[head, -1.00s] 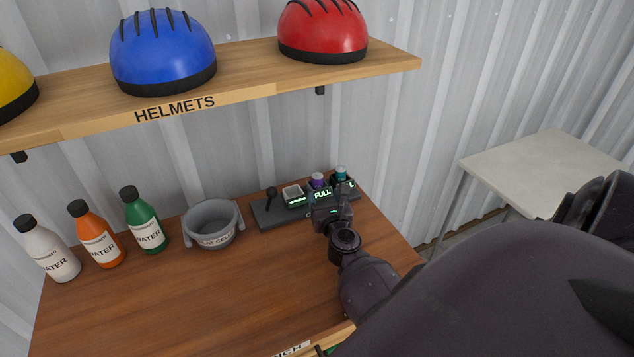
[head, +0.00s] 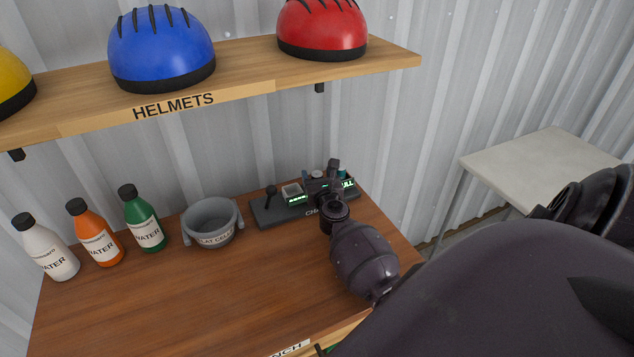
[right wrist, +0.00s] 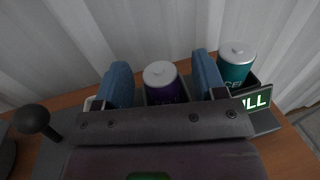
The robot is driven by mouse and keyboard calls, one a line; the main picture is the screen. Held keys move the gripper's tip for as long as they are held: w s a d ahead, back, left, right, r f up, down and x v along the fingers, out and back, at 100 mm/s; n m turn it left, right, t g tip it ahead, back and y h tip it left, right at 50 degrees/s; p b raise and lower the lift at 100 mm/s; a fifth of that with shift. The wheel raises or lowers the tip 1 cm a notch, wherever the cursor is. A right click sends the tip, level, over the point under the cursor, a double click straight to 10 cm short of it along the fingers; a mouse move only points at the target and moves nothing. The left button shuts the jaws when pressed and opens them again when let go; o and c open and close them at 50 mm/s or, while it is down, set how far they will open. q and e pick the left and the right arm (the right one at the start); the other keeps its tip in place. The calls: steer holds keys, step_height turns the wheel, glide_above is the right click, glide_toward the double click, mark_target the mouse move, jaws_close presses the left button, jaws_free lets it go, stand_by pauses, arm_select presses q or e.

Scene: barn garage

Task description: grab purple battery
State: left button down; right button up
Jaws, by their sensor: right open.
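The purple battery (right wrist: 165,88), with a pale metal cap, stands upright in a slot of the dark charger (head: 268,212). In the right wrist view it sits between the two blue finger pads of my right gripper (right wrist: 161,76), with a visible gap on each side. The gripper is open, over the charger. In the head view the gripper (head: 323,178) hides most of this battery. A teal battery (right wrist: 236,64) stands in the slot to its right, beside a lit green display. My left gripper is not in view.
A black lever (right wrist: 35,122) rises from the charger's left end. A grey cup (head: 210,224) and several water bottles (head: 143,219) stand to the left on the wooden bench (head: 220,290). A helmet shelf (head: 255,75) hangs above. The bench front is clear.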

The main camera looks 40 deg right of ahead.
steer(key=c, duration=0.9)
steer(key=shift+c, duration=0.8)
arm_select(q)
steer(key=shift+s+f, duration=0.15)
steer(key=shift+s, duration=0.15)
